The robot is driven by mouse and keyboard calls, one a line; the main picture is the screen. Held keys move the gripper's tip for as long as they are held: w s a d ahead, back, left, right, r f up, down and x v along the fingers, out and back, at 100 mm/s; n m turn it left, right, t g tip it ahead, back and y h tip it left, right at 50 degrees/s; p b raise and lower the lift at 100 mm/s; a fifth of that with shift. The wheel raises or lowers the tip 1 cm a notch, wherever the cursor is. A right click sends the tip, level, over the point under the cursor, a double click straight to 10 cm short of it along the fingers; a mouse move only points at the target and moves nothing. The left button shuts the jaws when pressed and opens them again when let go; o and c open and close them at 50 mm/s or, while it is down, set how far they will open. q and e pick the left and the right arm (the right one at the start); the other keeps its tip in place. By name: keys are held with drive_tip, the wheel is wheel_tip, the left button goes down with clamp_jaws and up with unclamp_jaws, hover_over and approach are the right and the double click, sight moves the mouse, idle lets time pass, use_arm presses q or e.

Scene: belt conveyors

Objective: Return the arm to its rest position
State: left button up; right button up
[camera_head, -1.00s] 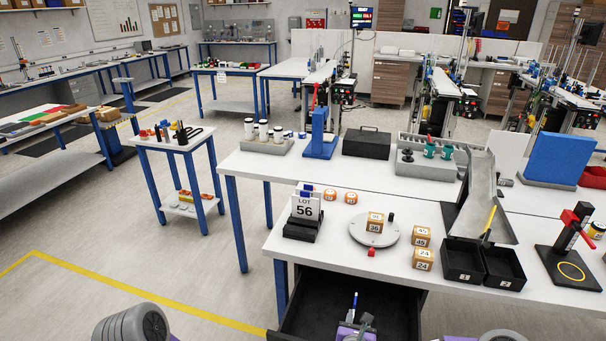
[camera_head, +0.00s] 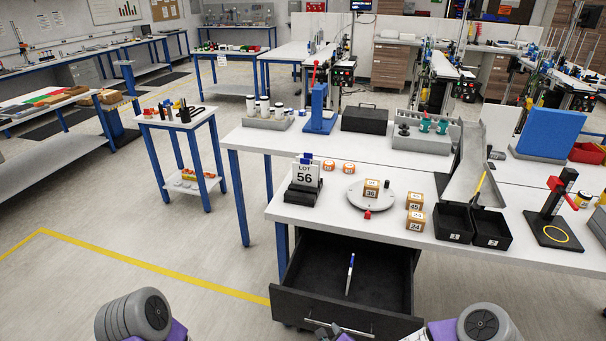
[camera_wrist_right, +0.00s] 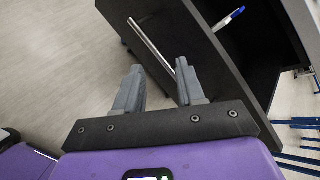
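My right gripper (camera_head: 328,329) is at the bottom edge of the head view, by the front of the open drawer (camera_head: 318,304). In the right wrist view its two fingers (camera_wrist_right: 160,72) are apart with nothing between them, so it is open. The drawer's bar handle (camera_wrist_right: 150,45) lies just beyond the fingertips there. A blue-and-white pen (camera_head: 349,274) lies in the drawer, apart from the gripper; it also shows in the right wrist view (camera_wrist_right: 230,18). My left gripper is out of view; only part of my left arm shows at the lower left.
The worktable (camera_head: 335,222) above the drawer holds a LOT 56 sign (camera_head: 306,178), a round turntable (camera_head: 355,194), numbered cubes (camera_head: 415,208) and two black bins (camera_head: 455,222). A small side cart (camera_head: 178,121) stands to the left.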

drive_tip(key=s+d+f+n+g+y+b, duration=0.1)
drive_tip(key=s+f+n+g+b, duration=0.5)
drive_tip(key=s+f+n, duration=1.1)
drive_tip(key=s+n+g+y, duration=0.1)
drive_tip(key=s+n+g, duration=0.3)
drive_tip(key=n, duration=0.2)
drive_tip(key=shift+d+f, duration=0.15)
drive_tip(key=shift+d, duration=0.15)
drive_tip(key=shift+c, duration=0.2)
